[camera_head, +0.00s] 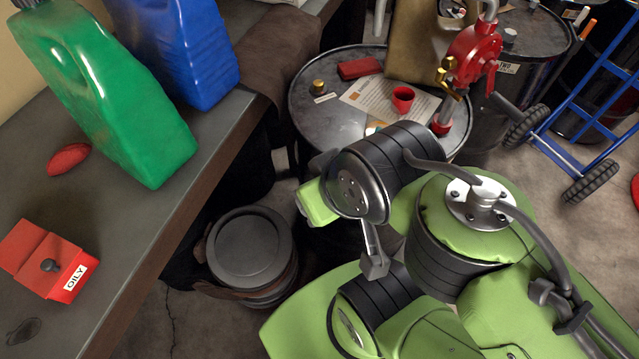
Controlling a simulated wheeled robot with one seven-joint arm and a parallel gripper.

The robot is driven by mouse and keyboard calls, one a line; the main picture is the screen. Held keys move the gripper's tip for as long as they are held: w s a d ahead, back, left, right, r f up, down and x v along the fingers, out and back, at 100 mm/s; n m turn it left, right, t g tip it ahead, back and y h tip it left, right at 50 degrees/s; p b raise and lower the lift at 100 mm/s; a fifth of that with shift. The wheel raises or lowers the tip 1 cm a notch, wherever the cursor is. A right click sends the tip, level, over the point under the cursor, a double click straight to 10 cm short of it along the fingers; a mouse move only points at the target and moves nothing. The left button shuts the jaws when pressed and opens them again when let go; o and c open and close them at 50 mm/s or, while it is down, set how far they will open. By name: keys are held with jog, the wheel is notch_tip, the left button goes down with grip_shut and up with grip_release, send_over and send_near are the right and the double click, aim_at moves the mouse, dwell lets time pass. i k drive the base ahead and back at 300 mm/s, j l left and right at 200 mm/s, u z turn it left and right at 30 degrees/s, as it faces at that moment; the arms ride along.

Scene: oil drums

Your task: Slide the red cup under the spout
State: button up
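The red cup (403,98) stands upright on the dark lid of an oil drum (310,112), over a printed sheet of paper. To its right, a red hand pump (472,55) rises from the drum on a grey pipe. A brass spout (449,82) juts from the pump's left side. The cup is left of the spout and slightly lower in the picture, apart from it. My green and black arm fills the lower middle and right and covers the drum's front edge. I cannot make out my gripper's fingers in this view.
On the drum lid are a red block (360,67), a small brass cap (318,87) and the paper sheet (372,97). A workbench with jugs is left, a blue hand truck (590,125) right.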

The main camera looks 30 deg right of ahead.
aim_at(403, 98)
jog(key=z, duration=1.5)
